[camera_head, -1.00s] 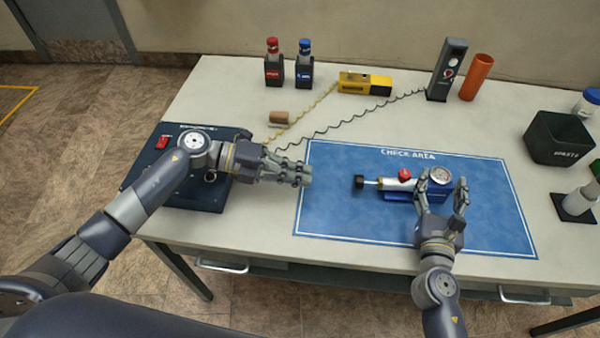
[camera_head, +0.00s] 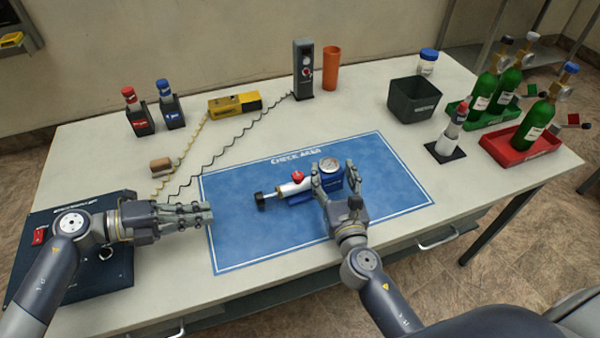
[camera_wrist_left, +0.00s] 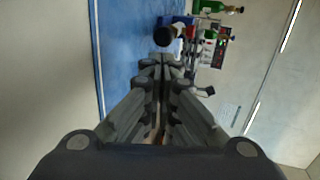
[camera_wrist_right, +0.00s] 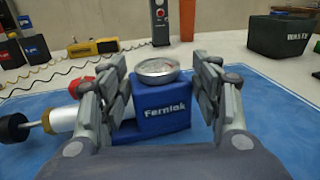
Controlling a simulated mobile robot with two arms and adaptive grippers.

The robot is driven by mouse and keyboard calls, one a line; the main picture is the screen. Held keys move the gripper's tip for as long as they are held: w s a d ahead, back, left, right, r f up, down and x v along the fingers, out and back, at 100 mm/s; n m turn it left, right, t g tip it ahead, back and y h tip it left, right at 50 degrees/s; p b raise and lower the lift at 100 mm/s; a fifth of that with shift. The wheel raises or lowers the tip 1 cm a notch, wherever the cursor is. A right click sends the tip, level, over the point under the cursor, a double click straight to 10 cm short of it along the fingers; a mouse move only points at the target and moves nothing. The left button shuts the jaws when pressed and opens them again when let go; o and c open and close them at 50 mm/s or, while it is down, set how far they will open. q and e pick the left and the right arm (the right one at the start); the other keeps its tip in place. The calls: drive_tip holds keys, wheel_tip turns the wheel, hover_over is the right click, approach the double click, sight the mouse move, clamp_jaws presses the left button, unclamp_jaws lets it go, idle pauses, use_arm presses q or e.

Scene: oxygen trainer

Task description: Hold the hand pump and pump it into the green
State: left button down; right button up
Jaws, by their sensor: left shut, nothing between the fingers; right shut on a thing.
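The hand pump (camera_head: 292,188) lies on the blue check-area mat (camera_head: 235,238). It has a blue body, a pale cylinder, a red knob (camera_head: 297,176), a round gauge (camera_head: 330,165) on top and a black handle (camera_head: 261,200) pointing left. My right gripper (camera_head: 335,170) is shut on the blue body (camera_wrist_right: 160,112), with fingers on both sides. The gauge reading is too small to tell. My left gripper (camera_head: 208,214) is shut and empty at the mat's left edge, left of the black handle and apart from it. The left wrist view shows the handle (camera_wrist_left: 163,36) beyond its fingertips.
A dark panel (camera_head: 75,265) with a red switch lies under my left arm. Behind the mat stand red and blue bottles, a yellow device (camera_head: 234,103), a dark upright unit (camera_head: 303,70) and an orange cup (camera_head: 331,68). A black bin (camera_head: 413,98) and green cylinders are at right.

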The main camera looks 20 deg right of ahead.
sight(259, 199)
use_arm(q)
drive_tip(key=m, duration=0.2)
drive_tip(key=r+m, duration=0.1)
drive_tip(key=shift+m+g+y, duration=0.3)
drive_tip(key=shift+m, duration=0.1)
drive_tip(key=m, duration=0.2)
drive_tip(key=r+m+y, duration=0.1)
drive_tip(key=m, duration=0.2)
drive_tip(key=shift+w+a+r+y, duration=0.1)
drive_tip(key=shift+w+y, duration=0.1)
drive_tip(key=shift+y, duration=0.1)
drive_tip(key=m+y, duration=0.1)
drive_tip(key=m, duration=0.2)
drive_tip(key=a+r+m+y, duration=0.1)
drive_tip(key=m, duration=0.2)
drive_tip(key=w+a+m+y, duration=0.1)
drive_tip(key=m, duration=0.2)
drive_tip(key=shift+a+r, duration=0.1)
drive_tip(key=shift+r, duration=0.3)
drive_tip(key=x, duration=1)
drive_tip(key=shift+s+f, duration=0.1)
drive_tip(key=d, duration=0.3)
drive_tip(key=shift+w+d, duration=0.2)
drive_tip(key=shift+w, duration=0.05)
drive_tip(key=shift+d, duration=0.3)
